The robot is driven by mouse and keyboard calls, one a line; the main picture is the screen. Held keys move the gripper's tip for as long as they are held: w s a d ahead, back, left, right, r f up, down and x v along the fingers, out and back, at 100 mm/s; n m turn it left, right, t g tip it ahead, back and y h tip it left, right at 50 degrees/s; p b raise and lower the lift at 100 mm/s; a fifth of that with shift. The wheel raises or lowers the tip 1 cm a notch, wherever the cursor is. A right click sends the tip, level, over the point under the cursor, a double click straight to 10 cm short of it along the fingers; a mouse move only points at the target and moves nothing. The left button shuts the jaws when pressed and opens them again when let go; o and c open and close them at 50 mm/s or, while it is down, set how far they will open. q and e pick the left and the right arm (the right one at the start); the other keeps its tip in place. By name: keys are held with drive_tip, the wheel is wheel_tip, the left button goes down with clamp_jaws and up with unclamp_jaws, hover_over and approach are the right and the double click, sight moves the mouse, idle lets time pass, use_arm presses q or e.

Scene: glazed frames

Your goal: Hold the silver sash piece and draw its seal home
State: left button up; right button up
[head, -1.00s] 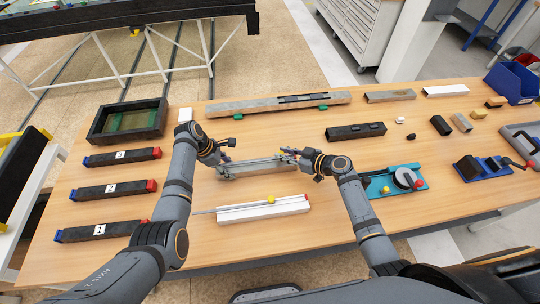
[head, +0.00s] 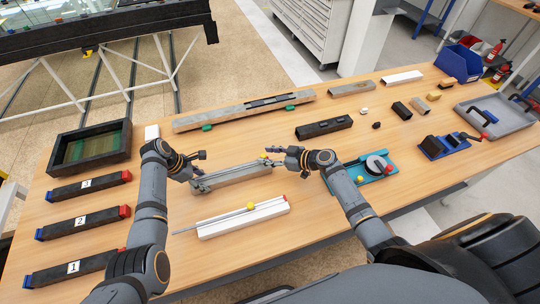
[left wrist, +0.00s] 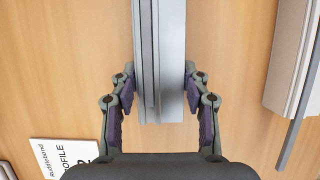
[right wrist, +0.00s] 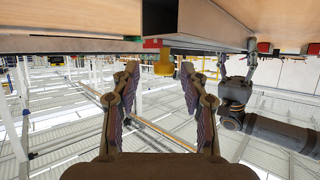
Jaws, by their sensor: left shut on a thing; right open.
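The silver sash piece (head: 237,178) lies lengthwise on the table, in the middle of the head view. My left gripper (head: 197,176) is shut across its left end; the left wrist view shows fingers (left wrist: 160,88) on both sides of the silver profile (left wrist: 172,50). A thin darker strip (left wrist: 152,50), perhaps the seal, runs along it. My right gripper (head: 272,152) is open at the right end. In the right wrist view its fingertips (right wrist: 158,68) are near a yellow knob (right wrist: 163,62) with a red part (right wrist: 152,43); contact is unclear.
A white piece (head: 243,219) with a yellow knob and thin rod lies in front. Numbered dark bars (head: 82,217) lie left, below a dark tray (head: 60,160). A teal fixture (head: 372,170) stands right of my right gripper. A long grey bar (head: 240,110) lies behind.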

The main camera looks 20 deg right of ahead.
use_arm(q)
drive_tip(key=shift+d, duration=0.15)
use_arm(e)
drive_tip(key=v, duration=1.2)
use_arm(q)
drive_tip(key=o, duration=1.2)
